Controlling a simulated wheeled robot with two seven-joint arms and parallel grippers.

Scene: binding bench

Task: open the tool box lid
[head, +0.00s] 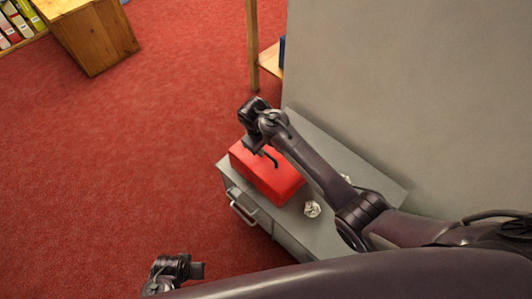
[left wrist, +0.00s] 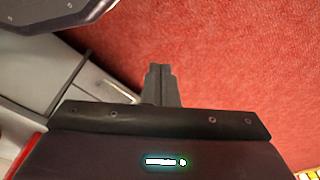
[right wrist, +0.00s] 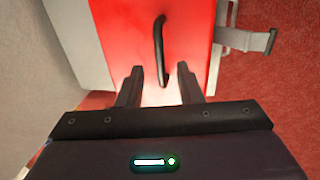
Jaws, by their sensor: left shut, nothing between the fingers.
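The red tool box (head: 277,185) sits on the grey cabinet, and its lid looks closed. A black handle (right wrist: 159,45) stands on the red top in the right wrist view. My right gripper (head: 258,146) is above the box in the head view. In the right wrist view its two fingers are spread and empty, with the handle's near end lying between the fingertips in the picture; I cannot tell whether they touch it. My left gripper (left wrist: 160,70) is shut and empty, low beside the cabinet's front, away from the box.
The grey cabinet (head: 315,240) has a drawer handle (head: 243,212) on its front. Crumpled white paper (head: 312,209) lies beside the box, with another piece farther back. A grey wall (head: 400,90) stands behind. The red carpet (head: 130,150) to the left is clear.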

